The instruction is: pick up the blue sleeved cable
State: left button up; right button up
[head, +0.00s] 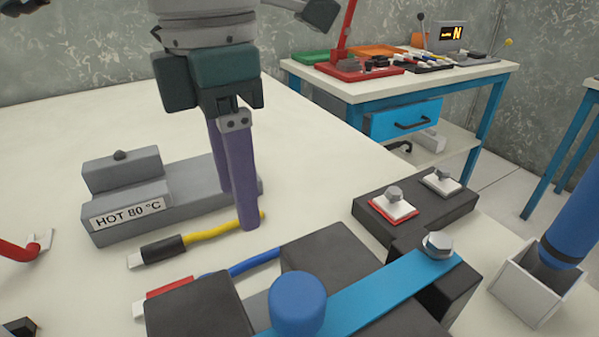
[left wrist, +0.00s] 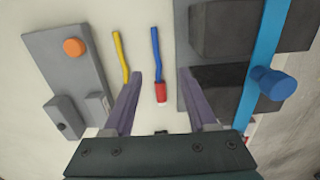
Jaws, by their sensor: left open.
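The blue cable (head: 255,262) lies on the pale tabletop, with a red sleeve (head: 170,287) and a pale tip at its near-left end; part of it is behind a dark block. In the left wrist view the blue cable (left wrist: 156,48) lies between my finger lines, with its red sleeve (left wrist: 161,92) toward the palm. My left gripper (head: 238,208) is open and empty, pointing down. Its open fingers also show in the left wrist view (left wrist: 161,78). In the head view the near finger overlaps the yellow cable. My right gripper is not in view.
A yellow cable (head: 212,233) with a black sleeve lies beside the blue one. A grey "HOT 80 °C" block (head: 150,222) stands behind. Dark blocks (head: 345,262) bear a blue bar (head: 375,290) with a round knob (head: 297,302). A white holder (head: 522,292) stands right.

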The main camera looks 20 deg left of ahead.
aim_at(242, 262)
pick_arm(q)
jog(key=f, duration=1)
jog(key=shift+s+a+b, duration=0.1)
jog(key=shift+a+b, duration=0.3)
jog(key=shift+r, duration=0.1)
grip_shut()
